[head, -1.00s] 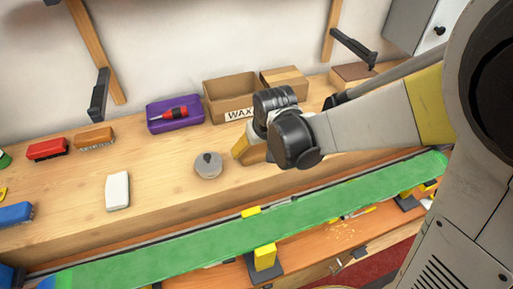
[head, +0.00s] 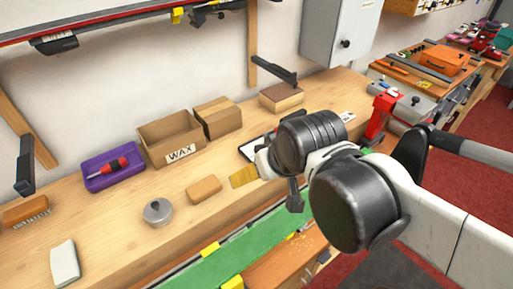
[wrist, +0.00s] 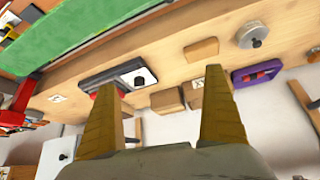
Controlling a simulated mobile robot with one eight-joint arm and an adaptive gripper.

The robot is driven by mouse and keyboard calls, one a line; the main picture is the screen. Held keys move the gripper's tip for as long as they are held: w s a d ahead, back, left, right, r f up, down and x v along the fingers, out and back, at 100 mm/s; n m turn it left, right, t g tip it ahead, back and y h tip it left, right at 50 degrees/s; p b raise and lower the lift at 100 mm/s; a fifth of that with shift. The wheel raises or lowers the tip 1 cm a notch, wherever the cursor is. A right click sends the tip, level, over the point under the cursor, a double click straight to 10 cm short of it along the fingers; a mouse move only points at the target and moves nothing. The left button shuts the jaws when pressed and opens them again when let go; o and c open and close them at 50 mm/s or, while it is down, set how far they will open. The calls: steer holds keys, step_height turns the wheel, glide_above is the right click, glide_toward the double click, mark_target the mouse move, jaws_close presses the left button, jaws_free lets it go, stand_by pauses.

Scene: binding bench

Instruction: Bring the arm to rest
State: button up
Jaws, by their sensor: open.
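My gripper (wrist: 160,95) shows in the wrist view with its two yellow-brown fingers spread apart and nothing between them. In the head view one yellow fingertip of it (head: 243,177) shows past the dark wrist joint, above the bench; the rest is hidden behind my arm. The wooden bench (head: 110,235) lies below it. A tan block (head: 204,189) lies on the bench just left of the gripper, apart from it.
On the bench stand a WAX box (head: 172,138), a closed carton (head: 218,117), a purple tray (head: 113,170) with a red-handled tool and a round grey tin (head: 158,211). A green ski (head: 255,245) lies along the front. A red vise (head: 381,112) stands at right.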

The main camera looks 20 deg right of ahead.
steer(key=s+d, duration=0.2)
steer(key=shift+s+m+t, duration=0.3)
steer(key=shift+f+b, duration=1.2)
steer(key=shift+f, duration=0.05)
